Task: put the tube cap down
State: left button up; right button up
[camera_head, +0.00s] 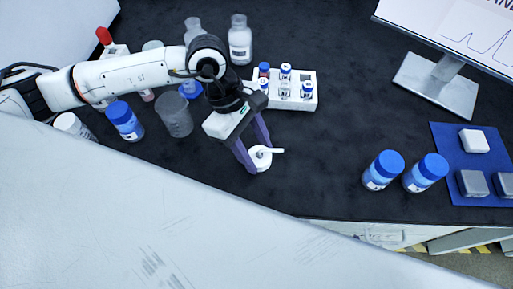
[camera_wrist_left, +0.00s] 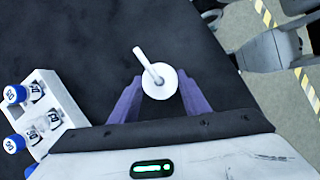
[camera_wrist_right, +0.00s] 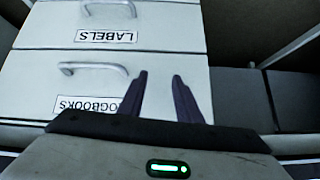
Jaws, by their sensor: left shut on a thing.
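The tube cap (camera_wrist_left: 160,83) is a white round disc with a thin white tube standing out of it. It sits between the purple fingers of my left gripper (camera_head: 254,160), which is shut on it. In the head view the cap (camera_head: 262,154) shows at the fingertips over the black bench top, its tube pointing right. I cannot tell whether it touches the bench. My right gripper (camera_wrist_right: 158,82) shows only in the right wrist view, its fingers apart with nothing between them, in front of drawers.
A white vial rack (camera_head: 300,103) with several vials stands behind the cap. Two blue-capped bottles (camera_head: 383,170) stand to the right, near a blue mat (camera_head: 453,144). Bottles and a grey beaker (camera_head: 174,116) are at left. Bench around the cap is clear. Labelled drawers (camera_wrist_right: 105,85) face my right gripper.

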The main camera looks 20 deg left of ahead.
pick_arm(q)
jog(key=o, duration=1.1)
jog(key=shift+f, duration=0.1)
jog(key=v, duration=1.2)
jog(key=shift+d+b, duration=0.1)
jog(key=shift+b, duration=0.2)
